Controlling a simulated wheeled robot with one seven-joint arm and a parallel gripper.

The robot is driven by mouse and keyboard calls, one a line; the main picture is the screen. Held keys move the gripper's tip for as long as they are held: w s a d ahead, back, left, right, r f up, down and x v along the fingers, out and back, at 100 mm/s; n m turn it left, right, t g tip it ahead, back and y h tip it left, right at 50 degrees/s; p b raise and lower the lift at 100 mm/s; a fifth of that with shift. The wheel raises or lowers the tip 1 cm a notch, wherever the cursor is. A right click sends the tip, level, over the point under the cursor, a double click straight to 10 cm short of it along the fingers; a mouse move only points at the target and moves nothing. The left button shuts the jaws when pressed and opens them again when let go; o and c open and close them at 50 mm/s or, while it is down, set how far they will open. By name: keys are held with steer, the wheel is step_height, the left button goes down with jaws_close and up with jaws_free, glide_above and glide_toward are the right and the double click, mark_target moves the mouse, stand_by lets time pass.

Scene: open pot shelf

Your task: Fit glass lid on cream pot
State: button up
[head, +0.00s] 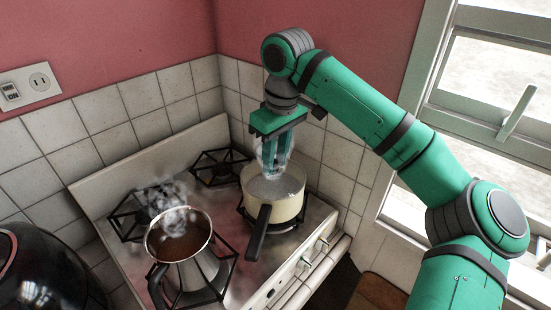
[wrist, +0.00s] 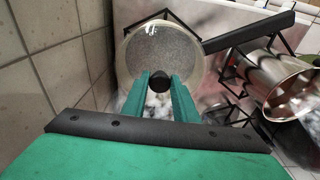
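My gripper (head: 271,163) points down over the pot. In the wrist view its green fingers (wrist: 161,80) close around a black knob (wrist: 160,84), which looks like the knob of the glass lid. The clear lid is hard to make out against the pot and the steam. I cannot tell whether it rests on the rim or is just above it.
A steaming metal pot of brown liquid (head: 180,242) stands on the front left burner. Tiled walls (head: 110,137) close in the back and side. A dark rounded appliance (head: 45,275) is at the lower left.

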steer(key=o, duration=0.4)
steer(key=shift+f, duration=0.1)
steer(key=shift+o, duration=0.2)
step_height(320, 180, up, 11)
steer(key=d, duration=0.1)
steer(key=shift+s, duration=0.45)
steer(key=shift+w+f, duration=0.1)
